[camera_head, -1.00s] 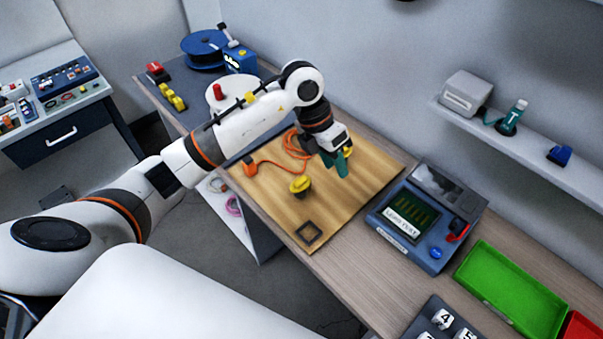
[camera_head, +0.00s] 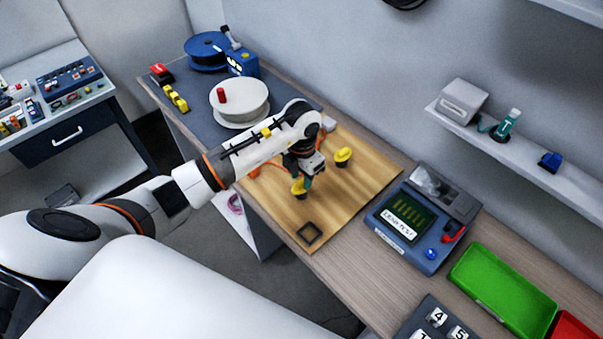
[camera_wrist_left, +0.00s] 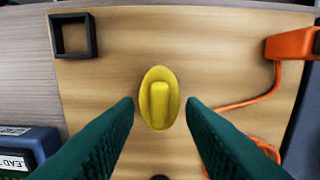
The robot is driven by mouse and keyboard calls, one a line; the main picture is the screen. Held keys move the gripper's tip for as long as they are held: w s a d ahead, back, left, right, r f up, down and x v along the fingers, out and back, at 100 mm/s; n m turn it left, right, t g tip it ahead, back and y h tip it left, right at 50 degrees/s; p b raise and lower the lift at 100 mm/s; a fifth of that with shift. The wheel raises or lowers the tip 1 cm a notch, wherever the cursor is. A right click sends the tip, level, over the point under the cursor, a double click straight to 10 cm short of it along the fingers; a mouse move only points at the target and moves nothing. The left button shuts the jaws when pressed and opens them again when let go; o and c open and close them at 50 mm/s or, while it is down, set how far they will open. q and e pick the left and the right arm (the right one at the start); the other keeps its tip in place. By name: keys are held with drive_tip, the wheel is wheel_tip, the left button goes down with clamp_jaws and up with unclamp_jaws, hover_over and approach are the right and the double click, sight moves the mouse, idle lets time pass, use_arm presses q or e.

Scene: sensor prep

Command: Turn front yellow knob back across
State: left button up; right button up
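The front yellow knob (camera_head: 298,187) stands on the wooden board (camera_head: 352,201). A second yellow knob (camera_head: 343,155) stands behind it, to the right. My left gripper (camera_head: 304,183) is over the front knob in the head view. In the left wrist view the same knob (camera_wrist_left: 158,98) sits between the two green fingertips (camera_wrist_left: 160,103), with a gap on each side. The fingers are open and hold nothing. The knob's raised grip bar runs up and down in that view. My right gripper is in neither view.
An orange plug (camera_wrist_left: 290,45) with its cable (camera_wrist_left: 255,100) lies beside the knob. A black square frame (camera_head: 309,232) is at the board's front corner. A blue tester (camera_head: 405,227) and a green tray (camera_head: 500,290) stand to the right, a white spool (camera_head: 240,101) behind.

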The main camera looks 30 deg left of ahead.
use_arm(q)
drive_tip(key=shift+f, duration=0.55)
clamp_jaws()
